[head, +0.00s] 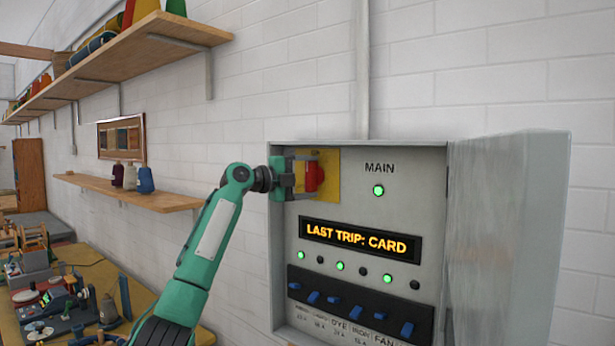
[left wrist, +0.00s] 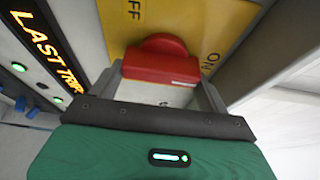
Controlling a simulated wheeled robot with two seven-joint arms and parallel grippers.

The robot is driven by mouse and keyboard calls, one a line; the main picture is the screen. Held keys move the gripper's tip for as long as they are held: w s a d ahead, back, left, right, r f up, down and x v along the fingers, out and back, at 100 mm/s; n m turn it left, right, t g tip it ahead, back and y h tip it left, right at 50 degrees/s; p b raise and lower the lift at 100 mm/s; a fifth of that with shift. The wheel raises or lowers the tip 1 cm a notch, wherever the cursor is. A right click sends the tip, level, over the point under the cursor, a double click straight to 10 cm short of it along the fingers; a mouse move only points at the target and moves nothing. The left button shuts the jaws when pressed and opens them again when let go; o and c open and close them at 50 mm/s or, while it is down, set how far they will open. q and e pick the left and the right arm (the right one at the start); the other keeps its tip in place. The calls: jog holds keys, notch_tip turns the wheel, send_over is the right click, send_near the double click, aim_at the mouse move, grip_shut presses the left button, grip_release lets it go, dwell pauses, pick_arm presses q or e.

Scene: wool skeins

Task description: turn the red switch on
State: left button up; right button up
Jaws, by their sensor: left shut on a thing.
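The red switch (head: 315,177) is a chunky handle on a yellow plate (head: 331,165) at the upper left of the grey panel (head: 430,250). It stands upright in the head view. In the left wrist view, the red switch (left wrist: 160,62) shows one end towards the ON label (left wrist: 210,61), and the OFF label (left wrist: 133,9) is off to the upper left. My left gripper (head: 305,177) is shut on the switch from the front; its fingers (left wrist: 162,92) sit at either side of it. The MAIN lamp (head: 379,190) glows green. My right gripper is out of view.
The display (head: 360,240) reads "LAST TRIP: CARD". Below it are small lamps, some green and some dark, and a row of blue breaker levers (head: 357,307). The open panel door (head: 505,230) stands at the right. A wall shelf (head: 130,193) with yarn cones is at the left.

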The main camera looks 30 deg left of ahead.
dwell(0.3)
pick_arm(q)
jog(key=o, duration=1)
jog(key=b+v, duration=0.5)
jog(key=v, duration=0.8)
jog(key=shift+s+a, duration=0.2)
jog(key=shift+s, duration=0.1)
